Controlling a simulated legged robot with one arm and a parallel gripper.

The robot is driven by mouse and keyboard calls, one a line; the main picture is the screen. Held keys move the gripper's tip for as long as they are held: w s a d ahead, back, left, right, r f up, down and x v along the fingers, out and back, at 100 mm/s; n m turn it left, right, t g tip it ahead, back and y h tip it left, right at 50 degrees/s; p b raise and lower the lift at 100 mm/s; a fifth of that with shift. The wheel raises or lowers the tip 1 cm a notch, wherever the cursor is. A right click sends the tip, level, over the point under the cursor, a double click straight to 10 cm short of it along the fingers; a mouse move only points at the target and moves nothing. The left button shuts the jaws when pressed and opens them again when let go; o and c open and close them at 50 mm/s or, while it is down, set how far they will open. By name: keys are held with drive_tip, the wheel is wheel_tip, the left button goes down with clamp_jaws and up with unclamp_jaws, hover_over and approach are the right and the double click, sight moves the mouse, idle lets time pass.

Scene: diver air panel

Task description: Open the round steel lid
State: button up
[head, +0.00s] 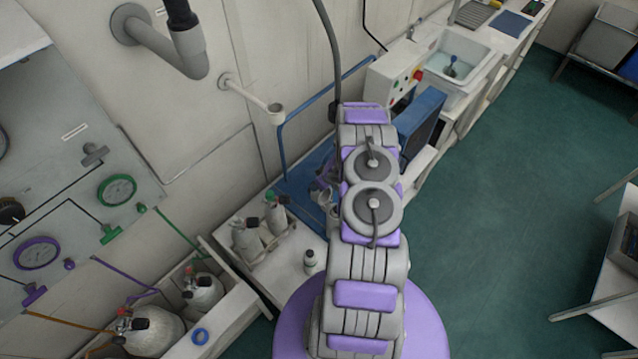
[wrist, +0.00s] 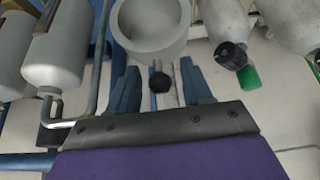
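In the wrist view, my gripper (wrist: 160,88) has its two blue fingers apart. A black knob (wrist: 160,82) shows in the gap between them, and I see no finger closed on it. Just beyond the fingertips is a thick grey round piece (wrist: 152,48) with a raised rim and a paler hollow middle. I cannot tell whether this is the round steel lid or another round fitting. In the head view, my arm covers much of this area, and no lid can be made out clearly.
Grey cylinders (wrist: 55,60) stand left of the round piece, and a cylinder with a black valve (wrist: 232,55) stands at right. In the head view, a gauge panel (head: 85,185) is at left, a sink (head: 455,60) at the back, and green floor (head: 490,200) is free at right.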

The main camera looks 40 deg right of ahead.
drive_tip(key=v, duration=1.7)
drive_tip(key=shift+w, duration=0.1)
wheel_tip(320, 180, up, 7)
drive_tip(key=w+d+g+h+b, duration=0.1)
drive_tip(key=w+g+h+b, duration=0.15)
drive_tip(key=h+b, duration=0.2)
drive_tip(key=s+a+r+m+g+h+b, duration=0.1)
drive_tip(key=s+a+r+m+b, duration=0.15)
drive_tip(key=a+r+b, duration=0.45)
drive_tip(key=s+a+g+y+b, duration=0.2)
drive_tip(key=s+a+b, duration=0.2)
drive_tip(key=s+a, duration=0.8)
drive_tip(key=s+a+r+n+g+y+b, duration=0.1)
drive_tip(key=s+a+g+y+b, duration=0.1)
drive_tip(key=s+a, duration=1)
drive_tip(key=a+y+b, duration=0.1)
drive_tip(key=a, duration=0.5)
drive_tip(key=shift+r+b, duration=0.25)
drive_tip(key=shift+b, duration=0.15)
